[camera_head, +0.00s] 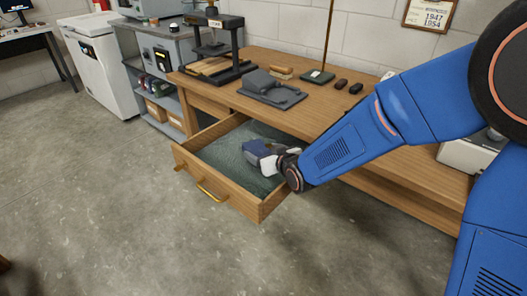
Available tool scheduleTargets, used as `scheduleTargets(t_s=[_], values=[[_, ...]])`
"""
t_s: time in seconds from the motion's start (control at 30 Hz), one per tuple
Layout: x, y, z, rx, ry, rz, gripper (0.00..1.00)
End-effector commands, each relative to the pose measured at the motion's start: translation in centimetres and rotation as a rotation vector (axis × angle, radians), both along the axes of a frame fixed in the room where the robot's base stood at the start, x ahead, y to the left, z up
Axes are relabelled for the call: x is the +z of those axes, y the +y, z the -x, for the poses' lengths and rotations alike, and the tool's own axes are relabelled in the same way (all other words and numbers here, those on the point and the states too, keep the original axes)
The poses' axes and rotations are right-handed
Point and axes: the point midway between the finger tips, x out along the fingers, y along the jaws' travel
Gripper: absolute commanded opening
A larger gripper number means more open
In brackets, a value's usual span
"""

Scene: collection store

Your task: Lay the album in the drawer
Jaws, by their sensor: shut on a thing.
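The wooden drawer (217,191) is pulled out from the front of the wooden workbench and has a grey-green lining. My gripper (270,157) reaches into the drawer area from the right. It is shut on a dark blue album (256,148) with a pale part showing beside it. The album is over the right part of the drawer; I cannot tell whether it touches the lining. My wrist hides part of the drawer's right side and the album's near end.
The workbench (330,106) carries a black press (213,50), a grey flat device (272,92) and small dark objects. A white freezer (102,72) and a grey shelf unit (150,82) stand at left. The floor before the drawer is clear.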

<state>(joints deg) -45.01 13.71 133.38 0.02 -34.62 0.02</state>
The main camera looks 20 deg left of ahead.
Motion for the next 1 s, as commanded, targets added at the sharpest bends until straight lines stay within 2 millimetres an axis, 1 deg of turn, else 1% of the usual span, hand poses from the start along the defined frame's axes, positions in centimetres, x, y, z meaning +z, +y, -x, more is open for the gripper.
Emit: scheduleTargets(t_s=[0.3,0.4,0.43,0.5,0.83,1.0], values=[[-0.8,0.0,0.0,0.000,0.001,0.001,0.46],[-0.8,0.0,0.0,0.000,0.000,0.000,0.46],[-0.8,0.0,0.0,0.000,0.001,0.001,0.79],[-0.8,0.0,0.0,0.000,0.001,0.001,0.93],[-0.6,0.0,0.0,0.000,0.000,0.000,0.93],[0.7,-0.1,0.1,0.000,-0.001,-0.001,0.93]])
